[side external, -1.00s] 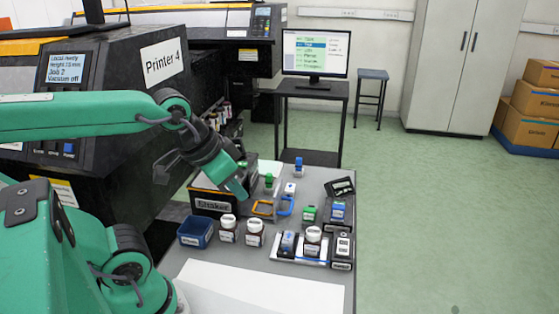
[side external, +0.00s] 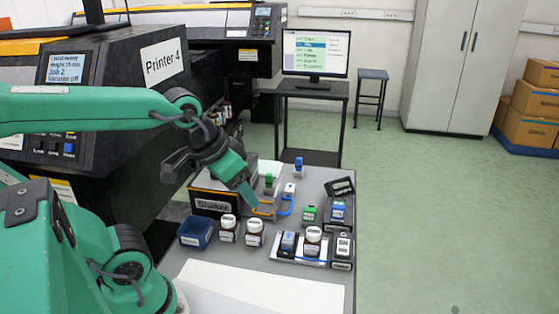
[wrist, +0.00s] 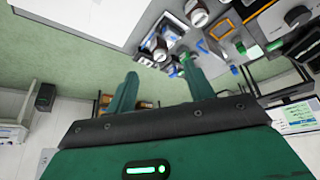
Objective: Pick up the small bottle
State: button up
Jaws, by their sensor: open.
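My gripper (side external: 251,197) is open and empty above the grey table, near the Shaker box. In the wrist view my gripper (wrist: 158,80) shows two green fingers spread apart with nothing between them. Several small bottles stand on the table: a green-capped one (side external: 269,184), a white-topped one (side external: 290,190), a blue-topped one (side external: 299,168) and a green one (side external: 309,214). Larger brown bottles with white caps stand at the front (side external: 228,230) and on a white tray (side external: 313,242). I cannot tell which bottle is meant.
The Shaker box (side external: 213,203) stands left of my gripper, with a blue bin (side external: 196,232) in front. An orange and a blue frame-like piece (side external: 286,206) lie below my gripper. A white sheet (side external: 255,290) covers the clear front area. Printer 4 (side external: 100,100) bounds the left.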

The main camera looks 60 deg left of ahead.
jog(key=w+a+f+n+g, duration=0.3)
jog(key=w+a+f+n, duration=0.1)
jog(key=w+a+f, duration=0.15)
jog(key=n+g, duration=0.2)
jog(key=n, duration=0.2)
send_over(255, 232)
jog(key=a, duration=0.1)
jog(key=f, duration=0.9)
jog(key=shift+w+a+f, duration=0.1)
jog(key=shift+w+f, duration=0.1)
jog(key=shift+w, duration=0.2)
jog(key=shift+a+f, duration=0.3)
jog(key=shift+f, duration=1.5)
jog(key=shift+d+f, duration=0.1)
jog(key=shift+f, duration=2.5)
